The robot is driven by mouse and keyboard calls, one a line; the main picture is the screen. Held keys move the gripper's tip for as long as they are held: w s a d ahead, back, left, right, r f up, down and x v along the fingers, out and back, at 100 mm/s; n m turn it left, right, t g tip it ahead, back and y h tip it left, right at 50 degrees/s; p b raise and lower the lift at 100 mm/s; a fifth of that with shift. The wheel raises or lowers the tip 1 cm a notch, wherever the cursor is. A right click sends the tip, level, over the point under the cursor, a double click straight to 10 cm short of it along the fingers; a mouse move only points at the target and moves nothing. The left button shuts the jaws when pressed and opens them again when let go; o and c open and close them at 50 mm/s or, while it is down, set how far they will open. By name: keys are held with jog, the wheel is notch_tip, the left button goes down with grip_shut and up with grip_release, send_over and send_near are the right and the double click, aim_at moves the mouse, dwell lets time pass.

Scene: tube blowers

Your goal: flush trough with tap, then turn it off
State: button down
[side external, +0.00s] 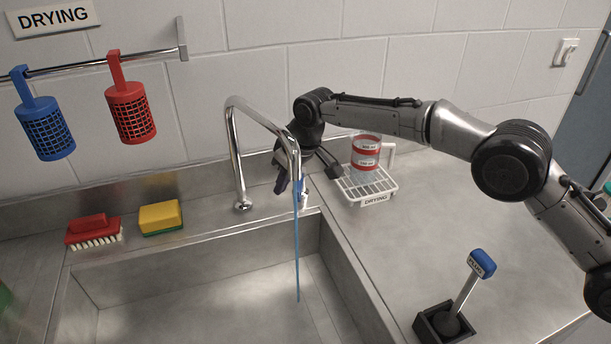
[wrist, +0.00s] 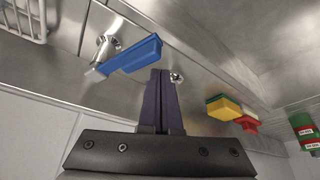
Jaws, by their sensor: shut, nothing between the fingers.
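The steel trough (side external: 200,305) fills the lower left of the side view. A chrome tap (side external: 236,150) arches over it, and a thin blue stream of water (side external: 297,245) falls from its spout into the trough. The blue tap lever (wrist: 130,56) shows in the wrist view on a chrome post, pointing sideways. My gripper (side external: 279,183) is behind the spout in the side view, low near the tap's base. In the wrist view my gripper (wrist: 161,78) is shut and empty, its tips beside the lever's right end. I cannot tell if they touch it.
A drying rack (side external: 372,190) holding a red-banded clear jug (side external: 365,155) stands just right of the tap. A yellow sponge (side external: 160,217) and red brush (side external: 92,231) lie on the back ledge. The right counter's middle is clear.

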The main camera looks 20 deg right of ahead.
jog(key=shift+d, duration=0.15)
jog(key=shift+s+d, duration=0.3)
jog(key=shift+d, duration=0.45)
dwell(6.1)
